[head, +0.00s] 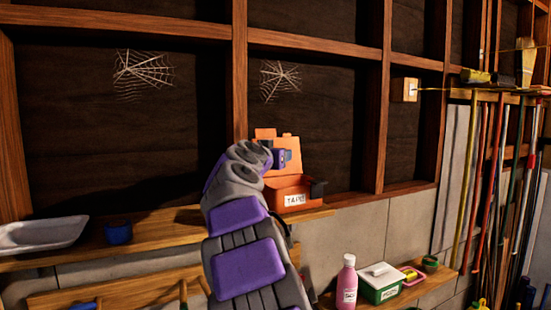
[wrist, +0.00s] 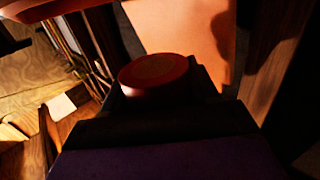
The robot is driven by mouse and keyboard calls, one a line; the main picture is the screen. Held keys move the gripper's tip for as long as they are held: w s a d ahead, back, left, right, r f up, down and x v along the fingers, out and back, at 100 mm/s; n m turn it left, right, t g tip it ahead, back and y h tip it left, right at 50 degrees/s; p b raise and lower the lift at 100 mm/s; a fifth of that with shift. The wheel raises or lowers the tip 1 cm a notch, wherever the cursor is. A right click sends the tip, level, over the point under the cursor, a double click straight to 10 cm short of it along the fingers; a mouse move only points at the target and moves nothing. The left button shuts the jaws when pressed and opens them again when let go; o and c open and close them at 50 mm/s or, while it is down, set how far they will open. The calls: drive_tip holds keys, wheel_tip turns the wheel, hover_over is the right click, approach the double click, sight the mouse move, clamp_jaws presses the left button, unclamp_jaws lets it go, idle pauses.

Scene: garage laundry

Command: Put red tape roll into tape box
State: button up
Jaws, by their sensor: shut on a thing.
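The tape box is orange with a "TAPE" label (head: 292,192) and stands on the upper wooden ledge in the head view. Its lid (head: 294,146) stands raised at the back. My gripper (head: 281,158) is above the box, in front of the lid. In the wrist view, my gripper is shut on the red tape roll (wrist: 155,75), whose round flat face shows between the dark fingers. An orange panel (wrist: 185,35), apparently the lid, is close behind it. The roll cannot be made out in the head view, and the inside of the box is mostly hidden.
A blue cup (head: 118,233) and a pale tray (head: 42,234) are on the ledge at left. A pink bottle (head: 347,283) and a green box with a white lid (head: 380,283) stand on the lower shelf. Long-handled tools (head: 488,180) line the right wall.

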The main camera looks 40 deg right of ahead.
drive_tip(key=f+b, duration=0.1)
drive_tip(key=b, duration=0.1)
drive_tip(key=d+f+b, duration=0.1)
drive_tip(key=f+b, duration=0.1)
drive_tip(key=d+f+b, duration=0.1)
drive_tip(key=shift+d+f+b, duration=0.2)
drive_tip(key=shift+f+b, duration=0.1)
drive_tip(key=shift+b, duration=0.1)
drive_tip(key=shift+a, duration=0.25)
drive_tip(key=o, duration=0.7)
drive_tip(key=shift+a+r, duration=0.1)
drive_tip(key=shift+a, duration=0.15)
drive_tip(key=o, duration=0.4)
drive_tip(key=shift+s+d+r, duration=0.1)
drive_tip(key=shift+s, duration=0.1)
drive_tip(key=shift+o, duration=0.2)
